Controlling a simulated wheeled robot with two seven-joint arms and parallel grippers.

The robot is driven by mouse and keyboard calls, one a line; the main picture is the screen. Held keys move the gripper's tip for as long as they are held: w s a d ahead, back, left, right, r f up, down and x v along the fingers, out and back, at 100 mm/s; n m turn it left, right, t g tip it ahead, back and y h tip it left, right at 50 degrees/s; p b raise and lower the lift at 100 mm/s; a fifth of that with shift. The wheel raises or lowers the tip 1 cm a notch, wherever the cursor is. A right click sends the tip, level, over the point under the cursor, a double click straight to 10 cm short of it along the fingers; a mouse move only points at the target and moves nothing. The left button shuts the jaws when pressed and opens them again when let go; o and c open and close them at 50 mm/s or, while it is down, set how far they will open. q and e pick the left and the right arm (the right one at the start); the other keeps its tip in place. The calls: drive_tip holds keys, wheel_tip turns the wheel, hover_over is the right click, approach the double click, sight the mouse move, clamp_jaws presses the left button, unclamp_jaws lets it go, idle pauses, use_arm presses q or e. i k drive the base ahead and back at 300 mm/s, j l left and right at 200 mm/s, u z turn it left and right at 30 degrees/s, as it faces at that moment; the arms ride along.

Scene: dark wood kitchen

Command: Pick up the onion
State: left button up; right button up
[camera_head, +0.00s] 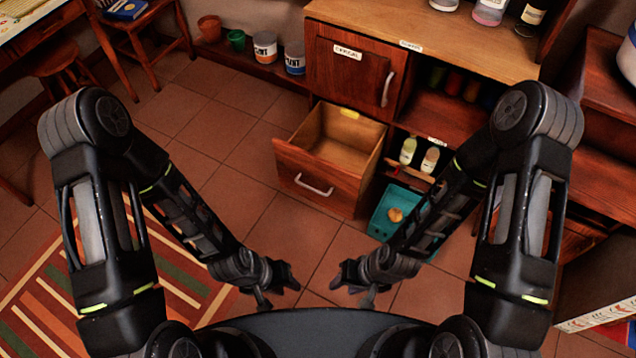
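A small round orange-tan object, which looks like the onion (395,215), lies in a teal tray (380,228) on the floor, right of the open drawer. My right arm passes just right of the tray and partly covers its right side. My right gripper (350,285) is below and left of the tray, apart from the onion. My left gripper (280,285) is further left, over the floor tiles in front of my base. Both grippers look empty, but their finger openings are too small and dark to judge.
An open, seemingly empty drawer (318,187) juts from the wooden cabinet (345,75) just left of the tray. Two bottles (408,150) stand on a low shelf behind the tray. Paint cans (265,48) and pots stand at the back. Tiled floor (235,190) is clear at centre left, beside a striped rug (60,300).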

sight(395, 215)
drive_tip(key=z, duration=1.25)
drive_tip(key=i+j+z, duration=0.1)
drive_tip(key=j+z, duration=0.15)
drive_tip(key=z, duration=0.25)
drive_tip(key=j+z, duration=0.25)
drive_tip(key=z, duration=0.2)
drive_tip(key=j+z, duration=0.35)
drive_tip(key=z, duration=0.15)
drive_tip(key=j+z, duration=0.3)
drive_tip(key=z, duration=0.2)
drive_tip(key=k+j+z, duration=0.1)
drive_tip(key=j, duration=0.3)
drive_tip(key=k+j+z, duration=0.1)
drive_tip(key=j, duration=0.3)
drive_tip(key=k+j, duration=0.2)
drive_tip(key=j, duration=0.2)
drive_tip(key=i+z, duration=0.05)
